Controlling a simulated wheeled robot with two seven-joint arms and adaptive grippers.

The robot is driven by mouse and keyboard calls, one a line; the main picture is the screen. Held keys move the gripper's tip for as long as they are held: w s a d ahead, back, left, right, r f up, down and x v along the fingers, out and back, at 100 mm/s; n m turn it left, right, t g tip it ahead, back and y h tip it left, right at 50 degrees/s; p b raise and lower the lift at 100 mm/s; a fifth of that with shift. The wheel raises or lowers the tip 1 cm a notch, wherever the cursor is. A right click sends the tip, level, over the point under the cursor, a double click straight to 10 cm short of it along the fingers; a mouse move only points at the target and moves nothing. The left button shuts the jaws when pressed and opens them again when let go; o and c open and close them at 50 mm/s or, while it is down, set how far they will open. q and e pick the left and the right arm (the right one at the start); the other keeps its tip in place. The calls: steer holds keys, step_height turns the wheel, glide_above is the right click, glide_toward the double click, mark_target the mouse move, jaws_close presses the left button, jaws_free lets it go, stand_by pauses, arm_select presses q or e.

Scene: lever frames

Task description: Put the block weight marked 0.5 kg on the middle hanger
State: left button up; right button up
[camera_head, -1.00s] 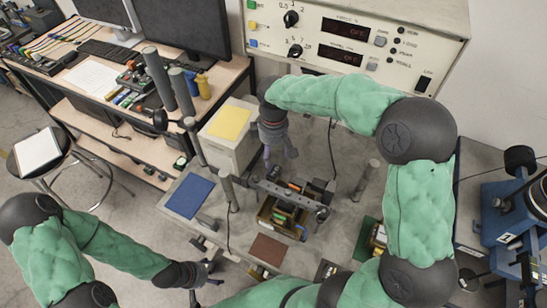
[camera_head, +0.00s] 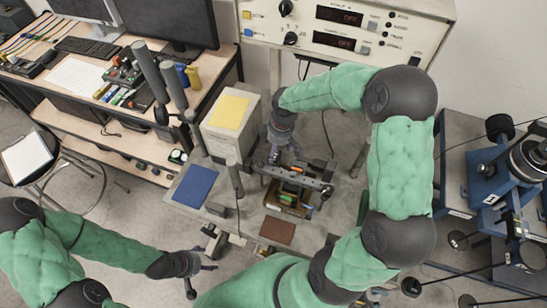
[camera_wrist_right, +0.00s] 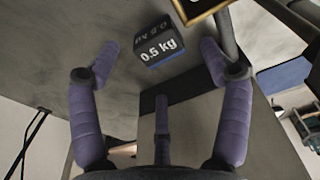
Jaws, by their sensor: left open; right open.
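The block weight marked 0.5 kg (camera_wrist_right: 160,50) is dark with white lettering and a blue lower edge, and stands on a grey surface in the right wrist view. In the head view my right gripper (camera_head: 283,150) points down just behind the lever beam (camera_head: 295,176); the block cannot be made out there. The hangers, including the middle one, cannot be made out. My left gripper (camera_head: 200,264) is open and empty at the lower left, away from the beam.
A wooden-edged tray (camera_head: 288,207) with coloured pieces lies under the beam. A blue pad (camera_head: 195,186) and a brown pad (camera_head: 277,231) lie nearby. A pale box with a yellow top (camera_head: 229,112) stands left of my right gripper. A power unit (camera_head: 345,30) stands behind.

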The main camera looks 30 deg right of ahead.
steer(key=shift+w+a+f+b, duration=0.1)
steer(key=shift+w+f+b, duration=0.1)
steer(key=shift+f, duration=1.15)
steer(key=shift+w+a+f+b, duration=0.1)
steer(key=shift+f+b, duration=0.05)
steer(key=shift+f, duration=1.2)
steer(key=shift+r, duration=0.1)
jaws_close()
